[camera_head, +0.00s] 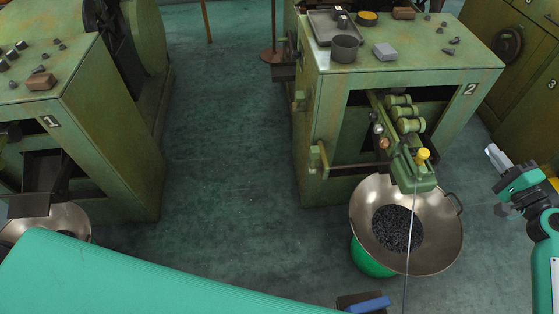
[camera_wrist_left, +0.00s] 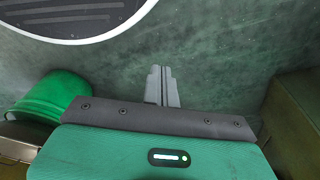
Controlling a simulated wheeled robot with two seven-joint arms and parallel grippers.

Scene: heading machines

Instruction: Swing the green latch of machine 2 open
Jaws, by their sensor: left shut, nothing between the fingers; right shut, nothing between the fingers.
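Machine 2 (camera_head: 400,78) is a worn green cabinet at the right of the head view. A small light-green upright piece (camera_head: 317,157), which looks like the latch, sits at its front left corner, beside a brown bar. I cannot tell how far it is swung. My right gripper (camera_head: 494,156) is shut and empty, right of the machine and apart from it. My left gripper (camera_wrist_left: 163,86) shows only in the left wrist view, shut and empty over the green floor, with no latch in sight there.
A metal bowl of dark small parts (camera_head: 356,207) stands on a green bucket (camera_head: 372,262) below a green mechanism with a yellow knob (camera_head: 423,154). Machine 1 (camera_head: 112,130) stands left. Open floor (camera_head: 225,130) lies between the machines. A blue item (camera_head: 368,304) lies low centre.

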